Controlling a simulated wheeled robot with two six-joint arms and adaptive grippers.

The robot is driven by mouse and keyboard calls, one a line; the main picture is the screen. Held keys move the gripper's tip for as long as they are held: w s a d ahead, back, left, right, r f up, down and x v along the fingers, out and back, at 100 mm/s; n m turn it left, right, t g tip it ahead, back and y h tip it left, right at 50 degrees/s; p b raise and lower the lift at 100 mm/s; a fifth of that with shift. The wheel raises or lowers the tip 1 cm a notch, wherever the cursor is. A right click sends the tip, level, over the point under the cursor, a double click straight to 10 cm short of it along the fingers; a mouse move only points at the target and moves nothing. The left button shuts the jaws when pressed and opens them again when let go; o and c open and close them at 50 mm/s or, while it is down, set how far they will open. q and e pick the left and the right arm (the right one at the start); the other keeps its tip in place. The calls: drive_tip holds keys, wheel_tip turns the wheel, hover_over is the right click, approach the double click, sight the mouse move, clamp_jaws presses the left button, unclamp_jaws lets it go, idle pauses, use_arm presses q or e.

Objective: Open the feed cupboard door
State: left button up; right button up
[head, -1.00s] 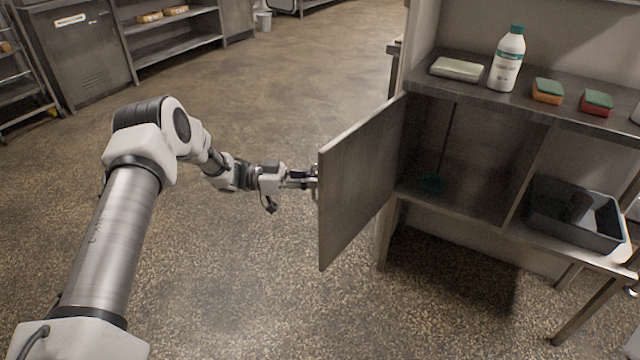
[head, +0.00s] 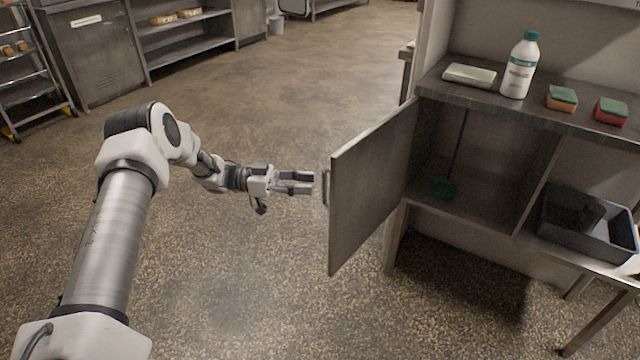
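The feed cupboard door (head: 372,190) stands swung wide open, its flat grey panel reaching out to the left of the cupboard (head: 480,105). Its handle (head: 325,188) shows at the door's outer edge, on the side facing my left gripper. My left gripper (head: 310,183) is open and empty just left of the handle, with its two fingers apart. A small gap seems to lie between the fingertips and the handle. The inside of the cupboard shows a green thing (head: 442,188) with a thin dark rod. My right gripper is not in view.
A white bottle (head: 519,66), a folded cloth (head: 469,75) and two sponges (head: 562,98) (head: 610,111) sit on the shelf above. The floor (head: 240,270) around my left arm is clear.

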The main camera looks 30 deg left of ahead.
use_arm(q)
drive_tip(key=v, duration=0.7)
drive_tip(key=shift+a, duration=0.1)
